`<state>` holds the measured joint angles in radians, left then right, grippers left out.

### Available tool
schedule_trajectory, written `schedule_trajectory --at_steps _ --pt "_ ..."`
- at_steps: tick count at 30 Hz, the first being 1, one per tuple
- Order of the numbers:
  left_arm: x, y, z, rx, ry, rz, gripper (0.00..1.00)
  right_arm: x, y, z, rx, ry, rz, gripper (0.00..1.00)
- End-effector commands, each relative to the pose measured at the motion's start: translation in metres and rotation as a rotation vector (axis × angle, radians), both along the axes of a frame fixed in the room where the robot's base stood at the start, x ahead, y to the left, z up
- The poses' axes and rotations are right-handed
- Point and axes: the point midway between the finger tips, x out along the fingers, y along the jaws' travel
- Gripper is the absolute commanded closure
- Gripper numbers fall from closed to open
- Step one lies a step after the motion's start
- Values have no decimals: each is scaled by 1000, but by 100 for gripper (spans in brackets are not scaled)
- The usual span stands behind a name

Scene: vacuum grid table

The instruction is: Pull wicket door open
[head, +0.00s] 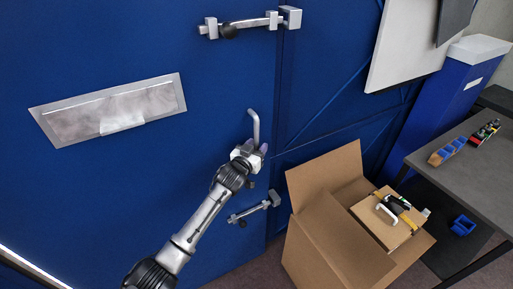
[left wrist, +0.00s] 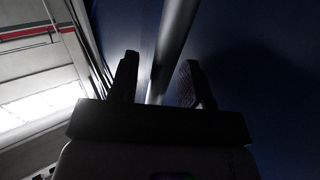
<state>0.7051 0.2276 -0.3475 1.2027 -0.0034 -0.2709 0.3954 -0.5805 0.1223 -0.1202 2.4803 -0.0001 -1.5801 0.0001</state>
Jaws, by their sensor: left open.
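The blue wicket door (head: 190,60) fills the left and middle of the head view and looks shut against its frame. Its grey bar handle (head: 255,127) stands near the door's right edge. My left gripper (head: 257,146) is at the lower part of this handle. In the left wrist view the gripper (left wrist: 160,80) is open, with the handle bar (left wrist: 177,35) running between its two dark fingers. I cannot tell whether either finger touches the bar. A grey latch with a black knob (head: 250,22) is above, and another latch (head: 254,209) is below. My right gripper is out of view.
An open cardboard box (head: 325,240) stands on the floor right of the door, close to the lower latch. A grey table (head: 475,165) with small blue bins is at the right. A blue cabinet (head: 440,100) stands behind it.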

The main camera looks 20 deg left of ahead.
Motion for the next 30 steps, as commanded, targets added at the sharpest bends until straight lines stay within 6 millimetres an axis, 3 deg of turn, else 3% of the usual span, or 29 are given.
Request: schedule_trajectory --at_steps 3,17,26,30 --pt "0 0 0 0 0 0 56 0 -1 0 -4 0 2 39" --pt "0 0 0 0 0 0 100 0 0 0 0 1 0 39" --pt "0 0 0 0 0 -1 100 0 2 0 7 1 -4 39" --pt "-4 -9 2 -1 0 -13 100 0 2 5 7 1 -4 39"
